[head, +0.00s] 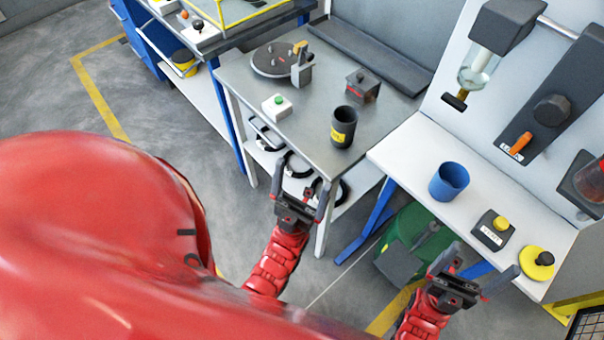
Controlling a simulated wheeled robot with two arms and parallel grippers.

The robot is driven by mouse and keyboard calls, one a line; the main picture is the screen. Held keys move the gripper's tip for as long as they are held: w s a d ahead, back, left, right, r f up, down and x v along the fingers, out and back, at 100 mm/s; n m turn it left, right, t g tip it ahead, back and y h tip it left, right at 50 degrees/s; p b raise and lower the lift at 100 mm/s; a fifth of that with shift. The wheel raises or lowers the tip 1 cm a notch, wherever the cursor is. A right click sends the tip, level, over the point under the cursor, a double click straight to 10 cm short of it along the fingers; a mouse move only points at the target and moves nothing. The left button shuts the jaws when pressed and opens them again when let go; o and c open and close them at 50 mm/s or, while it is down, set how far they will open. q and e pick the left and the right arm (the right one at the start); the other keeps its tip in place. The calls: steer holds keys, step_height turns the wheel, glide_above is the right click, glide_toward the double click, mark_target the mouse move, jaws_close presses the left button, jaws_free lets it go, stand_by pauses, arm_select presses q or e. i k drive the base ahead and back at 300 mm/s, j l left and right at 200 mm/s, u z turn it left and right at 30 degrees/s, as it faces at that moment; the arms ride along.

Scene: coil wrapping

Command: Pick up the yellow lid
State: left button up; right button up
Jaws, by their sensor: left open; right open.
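The yellow lid (537,263) is a flat yellow disc with a black knob on top. It lies on the white bench (417,148) near its front right corner, at the right of the head view. My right gripper (479,263) is open and empty, left of the lid and in front of the bench edge, apart from the lid. My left gripper (310,194) is open and empty, in front of the grey metal table (300,135).
Beside the lid stand a black box with a yellow button (492,231) and a blue cup (448,181). A black cup (343,127), a turntable (279,60) and a white box with a green button (277,106) stand on the metal table. A green machine (412,240) sits below the bench.

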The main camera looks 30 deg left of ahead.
mark_target(538, 263)
steer(key=z, duration=1.1)
steer(key=k+j+u, duration=0.1)
steer(key=k, duration=0.3)
steer(key=k+j+u, duration=0.15)
steer(key=k, duration=0.25)
steer(key=k+j+u, duration=0.1)
steer(key=k, duration=0.35)
steer(key=i, duration=0.45)
steer(key=j, duration=0.1)
